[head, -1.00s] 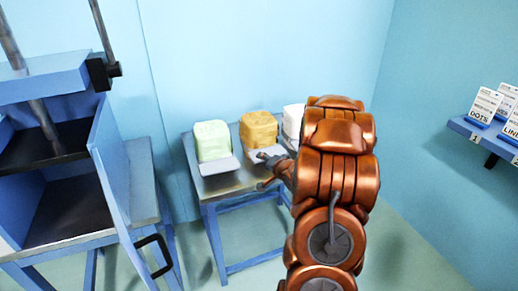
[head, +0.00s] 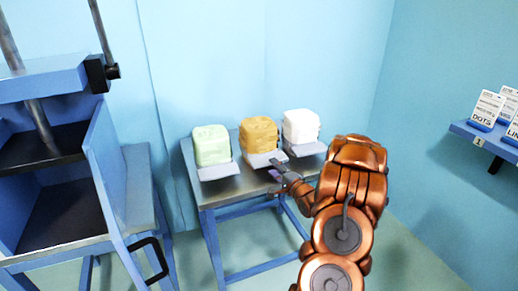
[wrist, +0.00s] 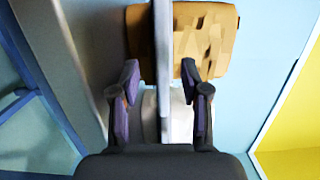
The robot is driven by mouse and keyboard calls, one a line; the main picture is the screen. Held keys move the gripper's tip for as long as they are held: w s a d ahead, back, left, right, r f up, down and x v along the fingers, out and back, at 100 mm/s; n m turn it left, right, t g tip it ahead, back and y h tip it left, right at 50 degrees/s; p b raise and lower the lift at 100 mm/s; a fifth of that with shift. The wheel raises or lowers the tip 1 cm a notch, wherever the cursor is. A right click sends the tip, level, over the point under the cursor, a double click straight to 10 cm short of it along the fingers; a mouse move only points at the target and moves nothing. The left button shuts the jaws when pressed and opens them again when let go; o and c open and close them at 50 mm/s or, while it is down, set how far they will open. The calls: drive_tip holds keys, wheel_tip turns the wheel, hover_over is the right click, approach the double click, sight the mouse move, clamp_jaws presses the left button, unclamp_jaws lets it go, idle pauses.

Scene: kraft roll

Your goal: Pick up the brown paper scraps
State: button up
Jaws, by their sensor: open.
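The brown paper scraps (head: 258,131) form a block-shaped bundle in the middle of three on the small metal-topped table (head: 225,189). A pale card (head: 263,160) slopes at their front. My gripper (head: 277,172) is just in front of this card, near its right side. In the wrist view, the brown bundle (wrist: 208,38) is beyond my open fingers (wrist: 160,88). A thin grey upright strip (wrist: 163,45) stands between the fingers and crosses in front of the bundle; I cannot tell what it is. The fingers appear apart from the bundle.
A pale green bundle (head: 211,145) stands left of the brown one and a white bundle (head: 300,126) right, each with a card. A blue press (head: 105,170) with an open door is at left. A shelf (head: 485,138) with label cards is on the right wall.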

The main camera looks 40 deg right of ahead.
sight(271, 165)
drive_tip(key=shift+w+d+r, duration=0.1)
drive_tip(key=shift+w+d, duration=0.05)
drive_tip(key=shift+w, duration=0.95)
drive_tip(key=shift+w+d+r, duration=0.1)
drive_tip(key=shift+w+d, duration=0.05)
drive_tip(key=shift+w, duration=0.95)
drive_tip(key=shift+f, duration=0.1)
drive_tip(key=shift+c, duration=0.4)
clamp_jaws()
